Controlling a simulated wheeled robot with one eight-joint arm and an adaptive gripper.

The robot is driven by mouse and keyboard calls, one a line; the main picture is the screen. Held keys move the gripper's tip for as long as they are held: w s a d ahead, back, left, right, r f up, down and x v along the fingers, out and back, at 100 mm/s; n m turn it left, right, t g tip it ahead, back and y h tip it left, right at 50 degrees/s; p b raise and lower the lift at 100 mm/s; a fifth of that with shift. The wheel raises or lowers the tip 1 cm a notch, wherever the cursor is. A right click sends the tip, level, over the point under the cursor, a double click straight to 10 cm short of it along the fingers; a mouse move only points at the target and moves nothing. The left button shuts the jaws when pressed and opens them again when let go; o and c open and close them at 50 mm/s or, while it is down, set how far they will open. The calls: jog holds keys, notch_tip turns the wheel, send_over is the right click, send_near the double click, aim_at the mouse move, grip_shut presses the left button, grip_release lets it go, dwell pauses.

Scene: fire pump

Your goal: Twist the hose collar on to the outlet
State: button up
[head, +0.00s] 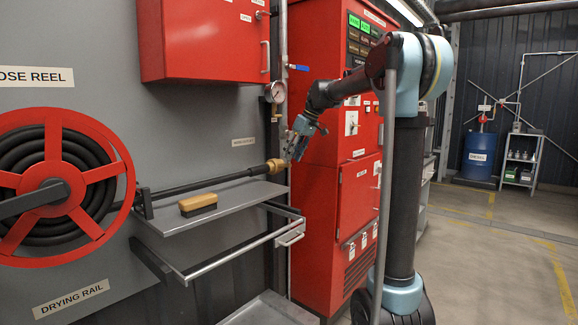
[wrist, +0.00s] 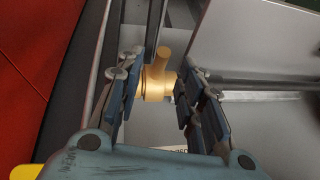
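A black hose (head: 215,183) runs level from the reel and ends at a brass hose collar (head: 274,166) above the right end of a grey shelf. My gripper (head: 289,150) is just right of and above the collar in the head view, pointing down toward it. In the wrist view, my gripper (wrist: 160,66) is open, with one blue finger on each side of a brass fitting (wrist: 155,84) that has a short lug. Small gaps seem to show between the fingers and the brass. I cannot tell whether the collar meets the outlet; the joint is not clear.
A red hose reel (head: 115,152) is on the grey wall at left. A wooden-backed brush (head: 198,204) lies on the shelf (head: 235,200). A metal rail (head: 240,250) juts out below. Red cabinets (head: 357,190) stand close behind my gripper. A pressure gauge (head: 275,92) is above.

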aim_at(275, 167)
jog(key=shift+x, duration=2.25)
grip_shut()
